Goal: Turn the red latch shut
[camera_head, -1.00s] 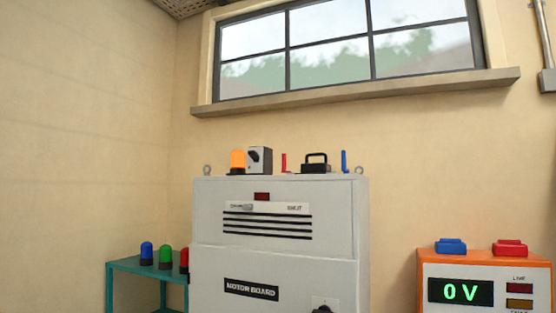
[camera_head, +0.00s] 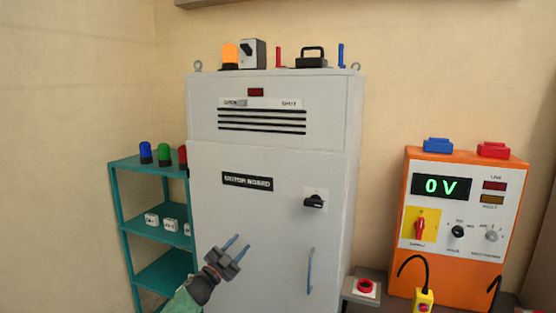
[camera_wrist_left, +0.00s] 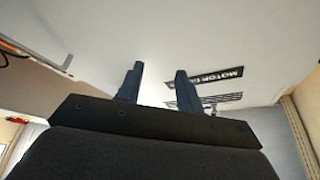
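The grey motor board cabinet (camera_head: 210,218) has an upper panel with a light strip marked open at left and shut at right. A small grey lever (camera_head: 241,103) sits at the open end of this strip. A small red rectangle (camera_head: 255,92) is above it. I cannot tell for sure which part is the red latch. My left gripper (camera_head: 237,246) is in front of the lower door, well below the strip. Its two blue fingers are apart and empty; they also show in the left wrist view (camera_wrist_left: 157,85). My right gripper is not in view.
The door has a black rotary knob (camera_head: 315,201) and a blue-grey handle (camera_head: 310,270). A teal shelf (camera_head: 150,228) stands left. An orange power unit (camera_head: 402,230) reading 0 V stands right, with a red switch (camera_head: 421,225). Several small items stand on the cabinet top.

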